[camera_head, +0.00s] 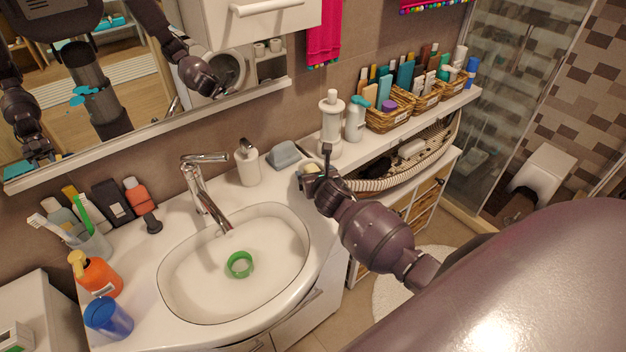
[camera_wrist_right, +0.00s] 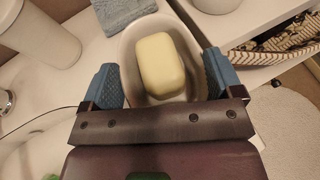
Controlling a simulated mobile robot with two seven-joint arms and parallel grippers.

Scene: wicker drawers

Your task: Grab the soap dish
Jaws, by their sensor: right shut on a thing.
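The soap dish (camera_wrist_right: 130,45) is a pale oval dish with a cream-yellow bar of soap (camera_wrist_right: 162,62) in it. In the head view the soap (camera_head: 311,168) shows on the counter's right part, and the dish is largely hidden by my gripper. My right gripper (camera_head: 318,180) reaches in from the right. In the right wrist view its two blue-padded fingers (camera_wrist_right: 160,75) stand on either side of the dish and are shut on it. I cannot tell whether the dish is clear of the counter. My left gripper is not in view.
A folded grey-blue cloth (camera_head: 284,155), a soap dispenser (camera_head: 247,162) and a white bottle-like holder (camera_head: 330,125) stand close by. A striped basket (camera_head: 425,160) lies to the right. Toiletries stand at the left.

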